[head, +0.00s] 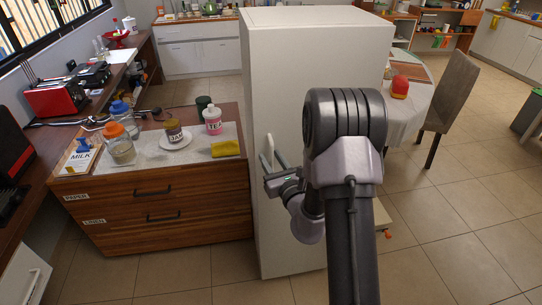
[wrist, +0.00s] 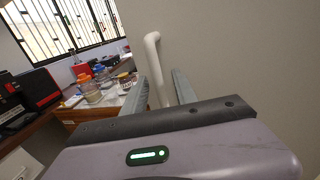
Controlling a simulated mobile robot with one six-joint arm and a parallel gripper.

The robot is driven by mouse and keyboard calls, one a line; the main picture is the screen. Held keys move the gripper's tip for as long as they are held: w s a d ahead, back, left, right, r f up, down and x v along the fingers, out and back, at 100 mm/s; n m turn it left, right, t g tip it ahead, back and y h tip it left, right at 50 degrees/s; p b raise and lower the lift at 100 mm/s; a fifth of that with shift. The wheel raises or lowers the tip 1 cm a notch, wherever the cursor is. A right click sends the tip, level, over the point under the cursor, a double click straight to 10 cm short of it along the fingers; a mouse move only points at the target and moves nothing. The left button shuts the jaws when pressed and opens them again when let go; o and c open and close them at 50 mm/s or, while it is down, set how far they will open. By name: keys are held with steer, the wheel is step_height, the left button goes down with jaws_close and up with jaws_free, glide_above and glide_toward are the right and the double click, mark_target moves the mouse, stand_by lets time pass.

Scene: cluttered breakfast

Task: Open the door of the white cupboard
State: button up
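The white cupboard (head: 315,40) stands tall in the middle of the head view, and its door looks shut. Its pale upright bar handle (head: 270,150) is on the front face, partly hidden by my gripper (head: 272,168). In the wrist view the handle (wrist: 154,60) runs down between the two grey fingers of my gripper (wrist: 162,88). The fingers are apart, with a gap between the handle and the right finger. I cannot tell whether the left finger touches the handle. My arm covers part of the cupboard's right side in the head view.
A wooden drawer unit (head: 155,218) with jars, a pink-labelled bottle (head: 212,120) and a yellow cloth (head: 225,148) stands close left of the cupboard. A round table (head: 408,112) and chair (head: 448,100) are at right. The tiled floor at the right front is clear.

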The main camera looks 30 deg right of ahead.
jaws_close()
stand_by(1.4)
